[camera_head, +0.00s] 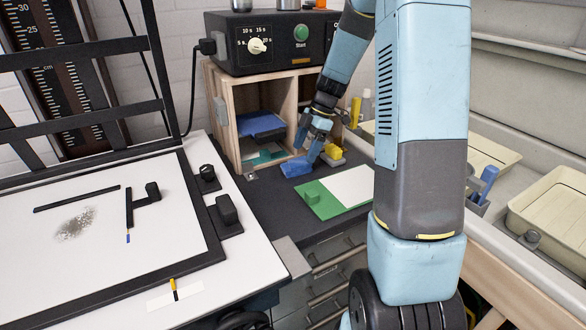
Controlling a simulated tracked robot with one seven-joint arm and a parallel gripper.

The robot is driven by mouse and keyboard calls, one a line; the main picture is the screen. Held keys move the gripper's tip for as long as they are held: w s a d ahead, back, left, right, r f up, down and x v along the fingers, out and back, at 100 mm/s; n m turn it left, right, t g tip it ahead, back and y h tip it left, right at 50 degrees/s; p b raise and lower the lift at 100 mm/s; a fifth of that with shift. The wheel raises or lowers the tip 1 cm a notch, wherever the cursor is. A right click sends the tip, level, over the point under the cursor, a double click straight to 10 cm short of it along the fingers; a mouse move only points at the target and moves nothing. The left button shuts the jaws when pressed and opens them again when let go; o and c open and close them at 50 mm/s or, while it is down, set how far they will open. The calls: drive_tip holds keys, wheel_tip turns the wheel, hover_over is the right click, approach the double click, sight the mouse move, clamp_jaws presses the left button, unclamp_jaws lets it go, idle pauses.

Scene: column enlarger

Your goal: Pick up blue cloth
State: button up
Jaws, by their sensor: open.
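A small folded blue cloth (296,167) lies on the dark counter in front of the wooden cubby. My gripper (311,156) is above its right side, with the fingers pointing down close to the cloth. The jaws are open, and I cannot tell whether a fingertip touches the cloth. My arm comes down from the upper right and hides part of the counter behind it.
A wooden cubby (222,112) holding blue and dark items stands behind, with a black timer box (268,42) on top. A green board (318,199) with a white sheet (352,186) lies in front. A yellow-grey object (333,153) sits right of the gripper. The white enlarger baseboard (110,270) fills the left.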

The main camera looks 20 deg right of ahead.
sight(299, 161)
drive_tip(key=shift+x, duration=2.75)
drive_tip(key=shift+w, duration=0.2)
drive_tip(key=c, duration=1.1)
drive_tip(key=shift+o, duration=0.2)
drive_tip(key=shift+r, duration=0.1)
drive_tip(key=shift+s+r, duration=0.2)
drive_tip(key=shift+r, duration=0.3)
wheel_tip(299, 161, up, 6)
drive_tip(key=shift+r, duration=0.1)
drive_tip(key=s+d, duration=0.2)
drive_tip(key=s, duration=0.7)
drive_tip(key=s+d, duration=0.1)
drive_tip(key=s, duration=0.9)
drive_tip(key=shift+s+d, duration=0.15)
drive_tip(key=shift+d, duration=0.25)
